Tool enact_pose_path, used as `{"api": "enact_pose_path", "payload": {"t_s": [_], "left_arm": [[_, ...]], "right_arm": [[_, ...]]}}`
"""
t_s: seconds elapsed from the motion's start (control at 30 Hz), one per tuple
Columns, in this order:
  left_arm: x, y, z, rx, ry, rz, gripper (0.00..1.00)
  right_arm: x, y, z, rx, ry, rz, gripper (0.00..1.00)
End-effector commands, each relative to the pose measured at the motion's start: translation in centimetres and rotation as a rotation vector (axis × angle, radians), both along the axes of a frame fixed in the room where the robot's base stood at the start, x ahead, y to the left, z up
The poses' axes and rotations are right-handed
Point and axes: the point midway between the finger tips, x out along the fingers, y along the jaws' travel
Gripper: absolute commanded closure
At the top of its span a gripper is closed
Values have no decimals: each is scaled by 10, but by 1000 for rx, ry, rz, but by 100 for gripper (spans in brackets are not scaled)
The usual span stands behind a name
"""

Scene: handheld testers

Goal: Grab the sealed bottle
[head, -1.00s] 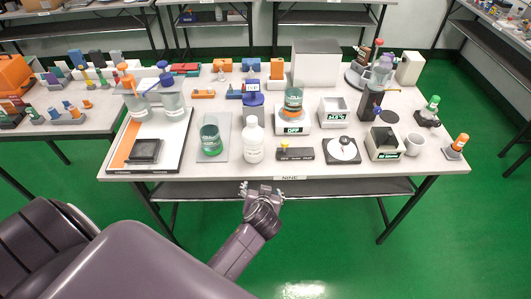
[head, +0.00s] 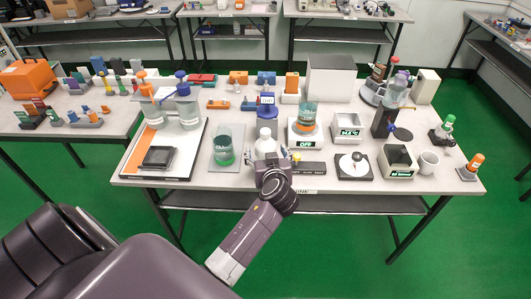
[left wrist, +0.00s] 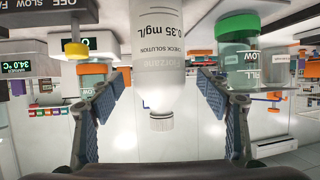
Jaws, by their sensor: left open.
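A white bottle with a white cap (head: 266,142) stands upright near the front edge of the table, partly hidden behind my left gripper (head: 267,163). In the left wrist view the bottle (left wrist: 168,60) appears inverted, cap downward, with a printed label reading "0.35 mg/L" and "check solution". It lies between the two fingers of my left gripper (left wrist: 162,85), which are spread apart with visible room around the cap. I cannot tell whether the bottle's body is between the fingertips. My right gripper is not in view.

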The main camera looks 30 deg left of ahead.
Motion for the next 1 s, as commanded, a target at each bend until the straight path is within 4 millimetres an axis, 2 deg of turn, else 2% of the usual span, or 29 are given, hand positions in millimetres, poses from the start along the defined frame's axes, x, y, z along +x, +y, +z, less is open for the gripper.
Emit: {"api": "enact_pose_path", "payload": {"t_s": [0.07,0.23,0.53,1.0], "left_arm": [[8,7,-1,4,1,-1,30],[20,16,-10,0,0,-1,30],[22,18,-12,-2,0,-1,30],[22,18,-13,-1,0,-2,82]], "right_arm": [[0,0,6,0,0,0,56],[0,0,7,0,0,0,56],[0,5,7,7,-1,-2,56],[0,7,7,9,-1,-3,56]]}}
